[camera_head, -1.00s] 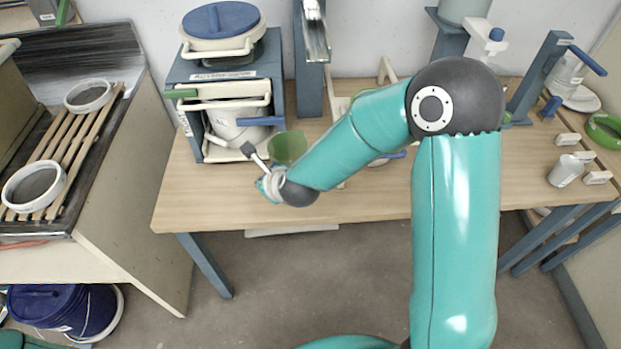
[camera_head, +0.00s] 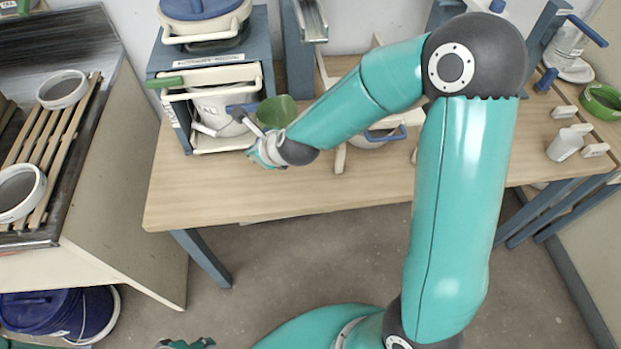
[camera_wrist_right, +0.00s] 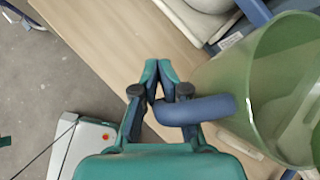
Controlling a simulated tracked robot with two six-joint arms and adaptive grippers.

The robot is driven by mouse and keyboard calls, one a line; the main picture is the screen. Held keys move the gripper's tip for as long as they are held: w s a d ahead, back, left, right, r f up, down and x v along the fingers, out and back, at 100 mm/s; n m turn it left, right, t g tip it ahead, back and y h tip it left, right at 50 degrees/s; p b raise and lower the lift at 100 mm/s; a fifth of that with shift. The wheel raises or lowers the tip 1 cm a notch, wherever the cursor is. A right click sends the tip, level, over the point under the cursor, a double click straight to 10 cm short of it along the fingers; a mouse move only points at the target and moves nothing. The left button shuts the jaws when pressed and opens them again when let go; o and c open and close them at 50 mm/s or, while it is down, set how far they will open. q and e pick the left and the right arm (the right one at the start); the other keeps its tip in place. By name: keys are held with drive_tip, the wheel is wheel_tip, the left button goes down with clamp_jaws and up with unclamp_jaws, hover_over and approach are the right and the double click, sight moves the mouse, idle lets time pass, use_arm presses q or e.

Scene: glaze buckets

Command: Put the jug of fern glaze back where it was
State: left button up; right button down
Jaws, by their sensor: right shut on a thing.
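The jug (camera_head: 275,112) is green and see-through, with a blue handle. In the head view it is at the right front of the blue rack on the table. In the right wrist view the closed fingertips (camera_wrist_right: 166,95) are on the blue handle (camera_wrist_right: 205,108), and the open-topped jug (camera_wrist_right: 215,80) is to the right. I cannot tell whether its base touches the table.
The blue rack (camera_head: 172,112) holds a pale bucket (camera_head: 208,108) behind a cream frame, with a blue-lidded bucket (camera_head: 205,8) on top. Right of the jug, another pale vessel with a blue handle (camera_head: 402,133) is partly behind my arm. The table's front left (camera_head: 215,195) is clear.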

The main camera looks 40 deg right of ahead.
drive_tip(key=s+d+r+n+y+b, duration=0.1)
drive_tip(key=s+d+r+n+b, duration=0.1)
drive_tip(key=s+d+r+b, duration=0.35)
drive_tip(key=shift+y, duration=0.3)
drive_tip(key=f+b, duration=0.3)
drive_tip(key=f, duration=0.2)
drive_tip(key=d+f+b, duration=0.1)
drive_tip(key=f+b, duration=0.3)
drive_tip(key=f, duration=0.1)
drive_tip(key=f+b, duration=0.4)
drive_tip(key=f, duration=0.1)
drive_tip(key=shift+s+d, duration=0.3)
drive_tip(key=shift+s, duration=0.05)
wheel_tip(320, 180, down, 5)
drive_tip(key=b, duration=0.5)
drive_tip(key=shift+f, duration=0.2)
drive_tip(key=shift+r, duration=0.15)
drive_tip(key=c, duration=1.7)
unclamp_jaws()
drive_tip(key=shift+f, duration=0.2)
drive_tip(key=o, duration=0.5)
